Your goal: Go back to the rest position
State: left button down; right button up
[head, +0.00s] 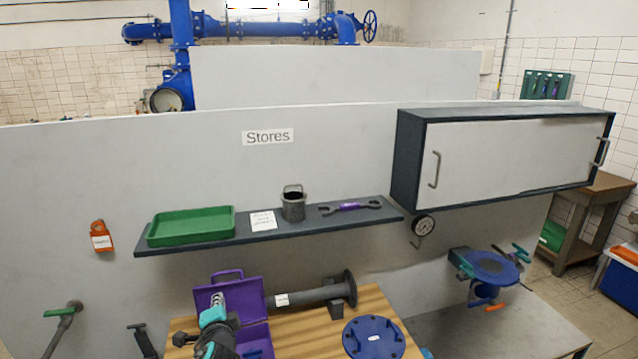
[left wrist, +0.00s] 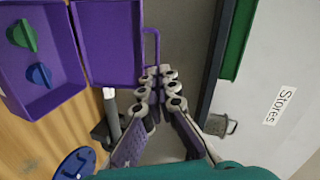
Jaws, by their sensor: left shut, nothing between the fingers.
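My left gripper (head: 217,298) is in front of the open purple toolbox (head: 256,335), over the wooden bench top. In the left wrist view its fingers (left wrist: 161,72) are together with nothing between them. That view also shows the toolbox (left wrist: 98,42) at upper left, with a green and a blue knob-like piece inside. The gripper appears apart from the toolbox and the shelf. My right gripper does not show in either view.
A dark wall shelf (head: 270,234) carries a green tray (head: 190,227), a grey pot (head: 293,206) and a purple-handled spanner (head: 350,207). A grey flanged pipe (head: 312,295) and a blue flange (head: 373,338) lie on the bench (head: 396,303). A cabinet (head: 505,155) hangs right.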

pick_arm(q)
jog(key=s+d+f+n+g+h+b, duration=0.1)
jog(key=s+d+f+n+g+b, duration=0.1)
jog(key=s+f, duration=0.3)
jog(key=s+d+f+n+g+h+b, duration=0.2)
jog(key=s+d+f+n+b, duration=0.2)
jog(key=s, duration=0.9)
jog(key=s+d+f+n+g+h+b, duration=0.2)
jog(key=s+d+f+n+g+b, duration=0.1)
jog(key=s, duration=0.5)
notch_tip(320, 180, down, 4)
jog(key=shift+s+d+r+n, duration=0.25)
jog(key=shift+s+d+n, duration=0.15)
jog(key=shift+d+n, duration=0.55)
